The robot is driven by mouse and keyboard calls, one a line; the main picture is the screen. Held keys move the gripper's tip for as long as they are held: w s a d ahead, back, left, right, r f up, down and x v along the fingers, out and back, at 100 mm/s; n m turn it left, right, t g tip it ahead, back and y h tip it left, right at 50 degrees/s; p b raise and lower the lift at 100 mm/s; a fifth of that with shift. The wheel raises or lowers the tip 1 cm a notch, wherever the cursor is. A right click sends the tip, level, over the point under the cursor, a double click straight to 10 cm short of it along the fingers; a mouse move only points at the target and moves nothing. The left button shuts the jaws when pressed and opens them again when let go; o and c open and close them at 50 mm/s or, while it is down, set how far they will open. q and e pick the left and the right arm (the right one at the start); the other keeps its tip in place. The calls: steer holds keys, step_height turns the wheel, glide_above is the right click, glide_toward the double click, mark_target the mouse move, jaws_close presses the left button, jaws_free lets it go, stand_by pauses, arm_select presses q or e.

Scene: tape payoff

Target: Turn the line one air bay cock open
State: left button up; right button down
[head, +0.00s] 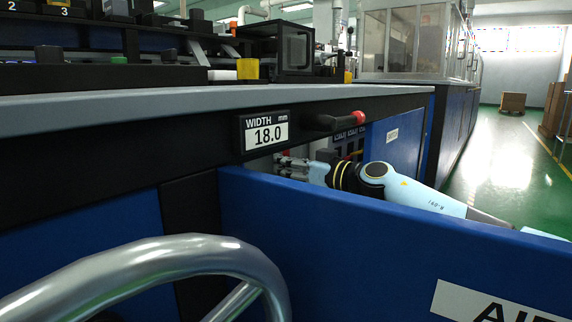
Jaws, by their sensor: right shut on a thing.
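My right gripper (292,165) reaches in from the right, behind the top edge of an open blue door (330,225), under the dark machine beam. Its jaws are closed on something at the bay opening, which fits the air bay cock. The cock itself is mostly hidden behind the door and the fingers, so its lever angle cannot be told. The door bears a white label (490,303) that starts with "AI" and is cut off by the frame. My left gripper is not in view.
A width display (266,132) reading 18.0 mm and a black handle with a red end (334,121) sit on the beam just above the gripper. A metal handwheel (150,262) fills the lower left.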

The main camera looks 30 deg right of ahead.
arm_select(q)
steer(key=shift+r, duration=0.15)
arm_select(e)
steer(key=shift+w+d+r+n+p, duration=0.1)
steer(key=shift+n+p, duration=0.25)
steer(key=shift+n, duration=0.05)
steer(key=shift+d+n, duration=0.15)
steer(key=shift+n, duration=0.15)
steer(key=shift+d+r+n+p, duration=0.1)
steer(key=shift+n+p, duration=0.2)
steer(key=shift+p, duration=0.2)
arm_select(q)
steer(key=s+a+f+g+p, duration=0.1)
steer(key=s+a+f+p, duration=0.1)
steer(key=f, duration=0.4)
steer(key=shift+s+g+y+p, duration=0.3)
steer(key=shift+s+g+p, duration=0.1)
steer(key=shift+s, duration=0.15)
arm_select(e)
steer(key=shift+w+d+r+n, duration=0.1)
steer(key=shift+d+n, duration=0.2)
steer(key=shift+n, duration=0.55)
steer(key=shift+w+d+n, duration=0.1)
steer(key=shift+d+n, duration=0.2)
steer(key=shift+n, duration=0.5)
steer(key=shift+w+d+r+n, duration=0.1)
steer(key=shift+d+n, duration=0.2)
steer(key=shift+n, duration=0.55)
steer(key=shift+f, duration=0.1)
